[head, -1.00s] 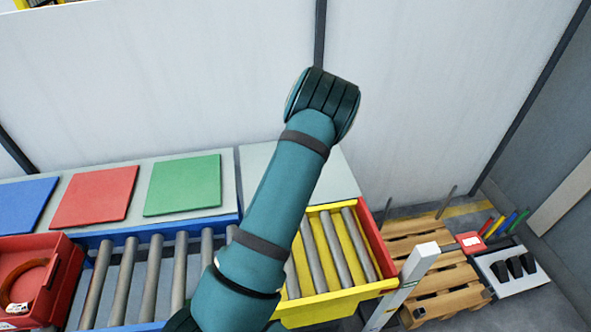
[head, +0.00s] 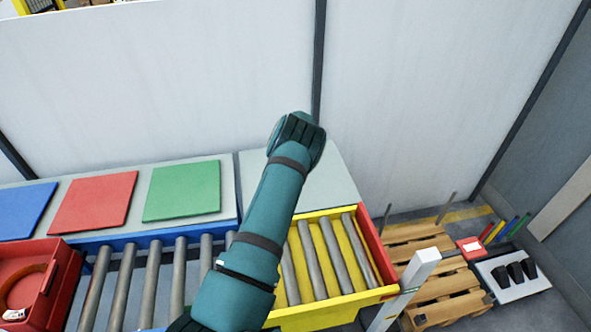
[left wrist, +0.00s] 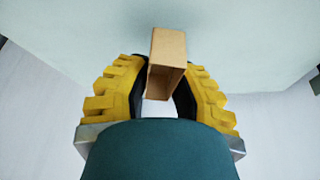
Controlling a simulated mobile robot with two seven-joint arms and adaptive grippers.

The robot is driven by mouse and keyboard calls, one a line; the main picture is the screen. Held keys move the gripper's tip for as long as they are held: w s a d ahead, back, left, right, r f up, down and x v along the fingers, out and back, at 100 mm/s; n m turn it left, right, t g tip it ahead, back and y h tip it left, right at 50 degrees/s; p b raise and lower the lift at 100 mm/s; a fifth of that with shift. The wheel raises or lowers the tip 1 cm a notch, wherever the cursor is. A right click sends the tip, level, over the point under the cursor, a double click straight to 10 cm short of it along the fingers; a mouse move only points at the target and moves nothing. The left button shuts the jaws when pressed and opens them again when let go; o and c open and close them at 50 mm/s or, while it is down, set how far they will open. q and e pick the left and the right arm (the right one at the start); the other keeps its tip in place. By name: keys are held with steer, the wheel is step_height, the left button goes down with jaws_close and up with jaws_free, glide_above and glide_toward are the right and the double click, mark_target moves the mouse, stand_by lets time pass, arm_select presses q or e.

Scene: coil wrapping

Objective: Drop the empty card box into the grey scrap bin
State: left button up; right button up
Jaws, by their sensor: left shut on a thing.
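The card box (left wrist: 170,47) is small, brown and open on the end facing the camera. In the left wrist view it sits between the yellow ribbed fingers of my left gripper (left wrist: 166,68), which is shut on it. Behind the box is a pale grey-green surface; I cannot tell how far away it is. In the head view my left arm reaches up from the bottom over the conveyor, and its gripper and the box are hidden. I cannot make out the grey scrap bin in either view. My right gripper is not in view.
A roller conveyor has a yellow end section (head: 345,315). Behind it lie blue (head: 22,210), red (head: 92,202) and green (head: 182,190) mats. A red tray (head: 62,285) holds a coil. A white post (head: 405,290), pallet (head: 440,290) and holder with black cups (head: 515,290) stand right.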

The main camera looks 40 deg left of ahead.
arm_select(q)
steer(key=shift+f, duration=1.7)
steer(key=shift+f, duration=0.1)
steer(key=shift+f+b, duration=0.1)
steer(key=shift+b, duration=0.25)
steer(key=o, duration=0.7)
